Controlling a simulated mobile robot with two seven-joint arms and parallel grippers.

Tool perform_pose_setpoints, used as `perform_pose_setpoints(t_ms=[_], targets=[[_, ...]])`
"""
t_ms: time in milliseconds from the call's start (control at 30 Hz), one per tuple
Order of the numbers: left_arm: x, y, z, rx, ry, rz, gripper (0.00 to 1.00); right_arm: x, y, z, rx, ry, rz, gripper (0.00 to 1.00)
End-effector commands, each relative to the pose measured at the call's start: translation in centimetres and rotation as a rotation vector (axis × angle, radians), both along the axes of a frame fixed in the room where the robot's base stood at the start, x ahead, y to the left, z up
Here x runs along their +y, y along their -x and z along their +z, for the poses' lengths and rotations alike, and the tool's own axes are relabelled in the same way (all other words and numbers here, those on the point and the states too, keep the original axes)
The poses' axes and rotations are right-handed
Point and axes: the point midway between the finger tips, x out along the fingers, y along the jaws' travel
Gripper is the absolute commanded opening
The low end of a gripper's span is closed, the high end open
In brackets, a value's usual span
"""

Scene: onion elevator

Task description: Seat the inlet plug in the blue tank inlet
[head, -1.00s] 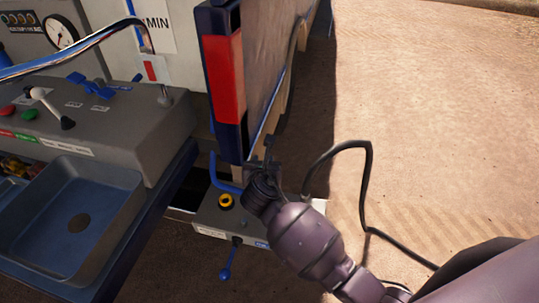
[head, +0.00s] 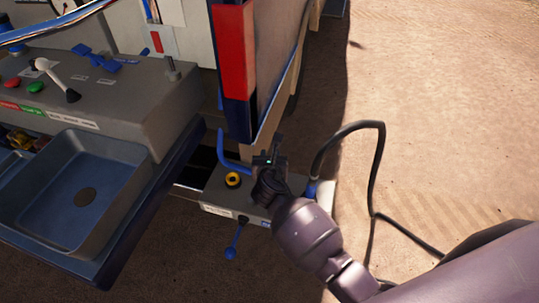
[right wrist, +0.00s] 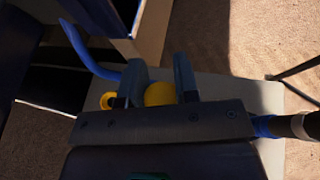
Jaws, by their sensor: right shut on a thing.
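My right gripper (head: 268,160) is over the low grey box beside the vehicle's rear corner in the head view. In the right wrist view its two fingers (right wrist: 160,85) are shut on a rounded yellow piece, which looks like the plug (right wrist: 160,94). In the head view my gripper hides this piece. A yellow ring with a dark centre (head: 233,180) is on the box top, left of my gripper; it also shows in the right wrist view (right wrist: 108,101), partly behind the left finger. I cannot tell whether this ring is the tank inlet. My left gripper is not in view.
The grey box (head: 213,193) has a blue lever (head: 235,240) on its front. A blue bent pipe (head: 230,158) rises behind the ring. A black hose (head: 377,165) joins a blue fitting (head: 312,188) right of my gripper. A blue sink (head: 35,212) stands left.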

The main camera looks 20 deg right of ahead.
Motion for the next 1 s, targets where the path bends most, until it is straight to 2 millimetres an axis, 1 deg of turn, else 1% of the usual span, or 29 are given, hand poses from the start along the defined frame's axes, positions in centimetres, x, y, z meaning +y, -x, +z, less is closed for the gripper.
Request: perform_pose_setpoints(t_ms=[33, 133, 367, 500, 700, 1000], targets=[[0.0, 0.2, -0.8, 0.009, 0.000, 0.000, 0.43, 0.0, 0.1, -0.8, 0.004, -0.001, 0.000, 0.06], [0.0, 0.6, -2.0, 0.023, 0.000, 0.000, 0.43, 0.0, 0.1, -1.7, 0.005, -0.002, 0.000, 0.06], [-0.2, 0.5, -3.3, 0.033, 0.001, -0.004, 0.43, 0.0, 0.2, -3.7, 0.008, -0.001, -0.001, 0.06], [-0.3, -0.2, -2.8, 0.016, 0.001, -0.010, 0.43, 0.0, 0.1, -4.4, 0.004, 0.000, 0.000, 0.06], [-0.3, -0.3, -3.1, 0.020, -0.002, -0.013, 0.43, 0.0, 0.0, -5.3, 0.002, -0.001, 0.000, 0.06], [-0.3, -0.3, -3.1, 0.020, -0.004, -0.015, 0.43, 0.0, 0.0, -5.3, 0.000, -0.001, 0.000, 0.06]])
